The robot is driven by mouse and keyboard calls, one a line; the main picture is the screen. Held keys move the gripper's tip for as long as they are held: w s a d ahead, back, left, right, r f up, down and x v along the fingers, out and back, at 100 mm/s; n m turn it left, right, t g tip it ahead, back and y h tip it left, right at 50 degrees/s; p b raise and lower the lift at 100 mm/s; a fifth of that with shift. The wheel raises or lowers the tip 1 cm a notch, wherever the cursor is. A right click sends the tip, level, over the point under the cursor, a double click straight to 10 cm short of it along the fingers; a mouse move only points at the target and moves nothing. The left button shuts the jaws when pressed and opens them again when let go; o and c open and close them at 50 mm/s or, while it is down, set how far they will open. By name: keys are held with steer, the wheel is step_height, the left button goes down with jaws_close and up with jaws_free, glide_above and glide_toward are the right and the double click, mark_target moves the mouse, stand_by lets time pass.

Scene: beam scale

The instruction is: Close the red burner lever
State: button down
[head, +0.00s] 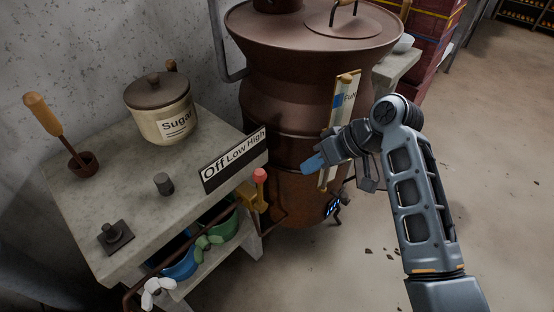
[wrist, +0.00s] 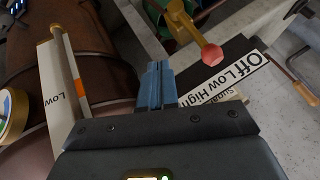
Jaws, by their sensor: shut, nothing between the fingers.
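The red burner lever shows its round red knob (head: 260,175) on a brass-coloured valve at the right side of the stone table. In the head view the knob is below the High end of the black and white "Off Low High" sign (head: 235,160).
The copper boiler (head: 285,95) stands close behind my gripper, with a gauge board (head: 341,125) and blue flames (head: 333,205) low down. A sugar pot (head: 160,108) is on the table (head: 125,165). Blue and green containers sit below. Open floor lies right.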

steer(key=w+r+n+g, duration=0.2)
steer(key=w+r, duration=0.1)
steer(key=r, duration=0.6)
steer(key=s+p+x, duration=0.2)
steer(key=x, duration=1)
steer(key=shift+s+a+r, duration=0.25)
steer(key=shift+a, duration=0.2)
